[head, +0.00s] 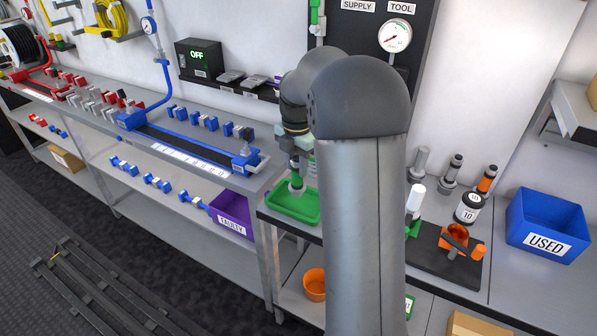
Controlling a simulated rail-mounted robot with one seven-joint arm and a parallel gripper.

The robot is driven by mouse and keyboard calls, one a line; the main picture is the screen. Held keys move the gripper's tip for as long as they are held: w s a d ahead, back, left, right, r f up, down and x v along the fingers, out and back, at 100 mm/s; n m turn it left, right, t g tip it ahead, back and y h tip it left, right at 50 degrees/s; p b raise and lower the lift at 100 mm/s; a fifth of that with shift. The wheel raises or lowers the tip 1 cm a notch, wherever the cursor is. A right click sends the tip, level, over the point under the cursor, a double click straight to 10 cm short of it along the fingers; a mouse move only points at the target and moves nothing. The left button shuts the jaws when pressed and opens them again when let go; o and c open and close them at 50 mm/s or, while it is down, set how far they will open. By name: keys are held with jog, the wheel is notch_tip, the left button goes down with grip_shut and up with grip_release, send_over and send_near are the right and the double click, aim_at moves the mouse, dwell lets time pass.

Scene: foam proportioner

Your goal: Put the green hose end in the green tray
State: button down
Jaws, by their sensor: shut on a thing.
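The green tray (283,209) is a shallow tray on the near bench, just left of my arm. My gripper (296,162) points down above the tray. It is shut on a small grey fitting (297,184), which I take to be the green hose end. The fitting hangs over the inside of the tray; I cannot tell whether it touches the bottom. My arm hides the tray's right surroundings and most of any hose.
A green valve line (318,25) comes down the dark panel behind my arm. A purple "FAULTY" bin (232,216) stands left of the bench. To the right are a black stand (440,262), several fittings and a blue "USED" bin (547,225).

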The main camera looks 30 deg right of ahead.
aim_at(297, 187)
jog(key=shift+w+d+f, duration=0.25)
jog(key=shift+w+f, duration=0.05)
jog(key=shift+f, duration=0.15)
jog(key=shift+w+d+f, duration=0.25)
jog(key=shift+f, duration=0.15)
jog(key=shift+w+f, duration=0.1)
jog(key=shift+f, duration=1.55)
jog(key=shift+f, duration=0.15)
jog(key=c, duration=1.1)
grip_release()
jog(key=shift+o, duration=0.2)
